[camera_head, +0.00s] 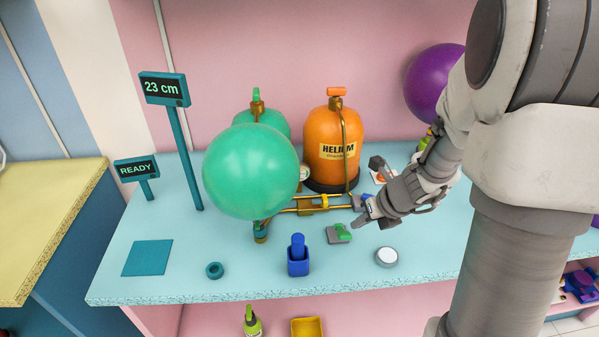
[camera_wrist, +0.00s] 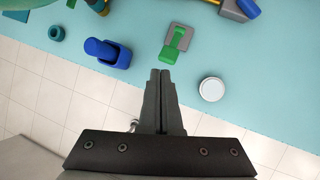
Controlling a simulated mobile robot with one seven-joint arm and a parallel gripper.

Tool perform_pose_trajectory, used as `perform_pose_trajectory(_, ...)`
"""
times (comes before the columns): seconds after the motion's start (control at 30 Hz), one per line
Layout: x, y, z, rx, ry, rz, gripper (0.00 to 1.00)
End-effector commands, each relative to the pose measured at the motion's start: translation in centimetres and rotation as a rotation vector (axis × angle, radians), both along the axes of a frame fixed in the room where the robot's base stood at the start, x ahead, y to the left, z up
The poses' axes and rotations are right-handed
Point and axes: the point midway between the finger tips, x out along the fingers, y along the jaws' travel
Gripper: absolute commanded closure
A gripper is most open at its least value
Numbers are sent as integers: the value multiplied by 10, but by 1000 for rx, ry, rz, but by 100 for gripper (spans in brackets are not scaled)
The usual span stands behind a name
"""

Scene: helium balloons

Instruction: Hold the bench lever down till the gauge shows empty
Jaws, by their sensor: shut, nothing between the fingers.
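The bench lever (camera_head: 341,232), green on a small grey plate, sits on the light-blue bench; it also shows in the wrist view (camera_wrist: 171,47). My gripper (camera_head: 356,225) is shut and empty, just to the right of the lever in the head view. In the wrist view its fingertips (camera_wrist: 160,73) are by the lever's near green end; I cannot tell whether they touch. A small round gauge (camera_head: 304,173) stands beside the orange helium tank (camera_head: 322,135), partly hidden by the green balloon; its reading is too small to tell. The green balloon (camera_head: 250,172) sits on a brass nozzle.
A sign (camera_head: 163,88) reads 23 cm and another (camera_head: 136,168) reads READY. A blue holder (camera_head: 298,266), a teal ring (camera_head: 214,270) and a white round button (camera_head: 387,256) stand near the bench's front edge. A purple balloon (camera_head: 433,82) is behind my arm.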

Motion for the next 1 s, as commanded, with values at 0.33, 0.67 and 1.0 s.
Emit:
perform_pose_trajectory(0.33,-52,13,0,0,-1,1,100)
perform_pose_trajectory(0.67,-80,20,0,-1,-1,-1,100)
perform_pose_trajectory(1.0,-79,26,10,-32,-38,97,100)
